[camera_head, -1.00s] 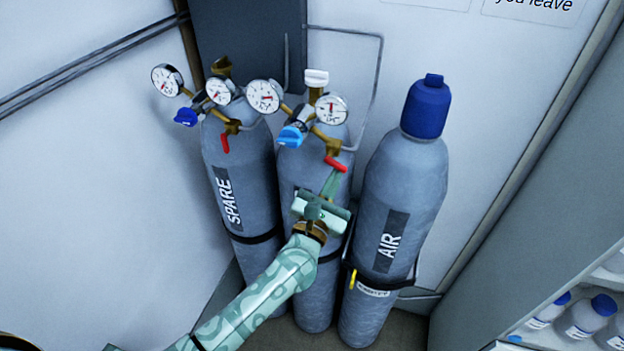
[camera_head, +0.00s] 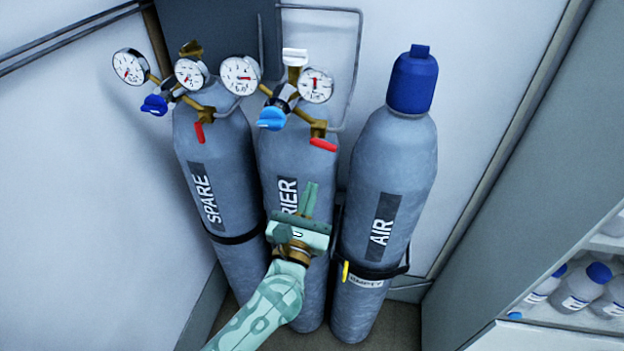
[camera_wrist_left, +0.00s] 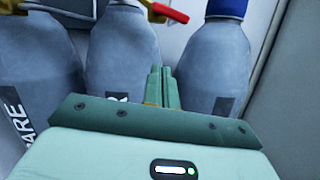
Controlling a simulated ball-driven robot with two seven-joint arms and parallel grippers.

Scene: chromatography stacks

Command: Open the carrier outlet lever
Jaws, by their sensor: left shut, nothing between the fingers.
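The carrier cylinder (camera_head: 283,160) stands in the middle, its label partly hidden behind my gripper. Its red outlet lever (camera_head: 323,145) sits at the right end of the brass regulator and points right, slightly down. In the left wrist view the red lever (camera_wrist_left: 169,13) shows at the top edge, on brass fittings. My left gripper (camera_head: 308,190) is shut and empty, in front of the carrier cylinder and below the lever, apart from it. The fingers (camera_wrist_left: 162,80) also show shut in the left wrist view. My right gripper is not in view.
The spare cylinder (camera_head: 212,150) stands to the left, with its own regulator and red lever (camera_head: 200,132) hanging down. The blue-capped air cylinder (camera_head: 390,165) stands to the right. A shelf with bottles (camera_head: 578,290) is at the lower right. Free wall lies left.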

